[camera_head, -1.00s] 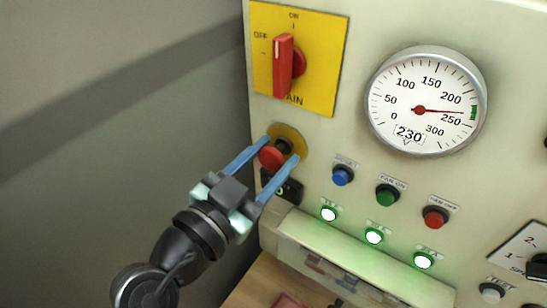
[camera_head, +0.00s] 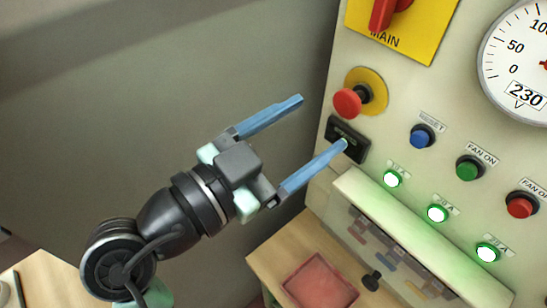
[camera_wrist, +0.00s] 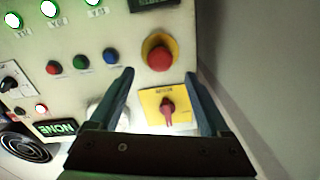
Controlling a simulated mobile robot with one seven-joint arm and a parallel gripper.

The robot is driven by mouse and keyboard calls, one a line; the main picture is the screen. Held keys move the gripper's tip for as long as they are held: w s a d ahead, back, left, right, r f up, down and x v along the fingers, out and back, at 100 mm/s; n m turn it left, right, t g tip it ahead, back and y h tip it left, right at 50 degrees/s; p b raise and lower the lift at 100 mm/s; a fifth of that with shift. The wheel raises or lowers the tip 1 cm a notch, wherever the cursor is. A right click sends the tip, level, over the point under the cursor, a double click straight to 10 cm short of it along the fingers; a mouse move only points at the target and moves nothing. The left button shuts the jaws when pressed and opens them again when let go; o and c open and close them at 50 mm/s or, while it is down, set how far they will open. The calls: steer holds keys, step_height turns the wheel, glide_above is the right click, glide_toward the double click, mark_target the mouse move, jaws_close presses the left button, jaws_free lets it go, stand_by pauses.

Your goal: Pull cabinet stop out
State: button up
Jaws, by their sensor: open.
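The cabinet stop is a red mushroom button (camera_head: 348,103) on a round yellow plate (camera_head: 377,86), on the cabinet's left edge. A dark collar shows between the red head and the plate. My gripper (camera_head: 322,121) is open and empty, in front of the panel and to the left of and below the stop in the head view. Its fingers do not touch the stop. In the wrist view the red button (camera_wrist: 160,58) shows between and beyond the two open fingers.
The red main switch (camera_head: 385,14) is above the stop, on a yellow plate. A small dark display (camera_head: 358,148) is just below it, behind one fingertip. Blue, green and red buttons and lit green lamps (camera_head: 437,213) are to the right. A pinkish tray (camera_head: 320,280) lies on the wooden surface below.

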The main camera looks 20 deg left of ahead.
steer(key=b+v, duration=0.1)
steer(key=v, duration=0.4)
steer(key=shift+s+a, duration=0.15)
steer(key=shift+s, duration=0.15)
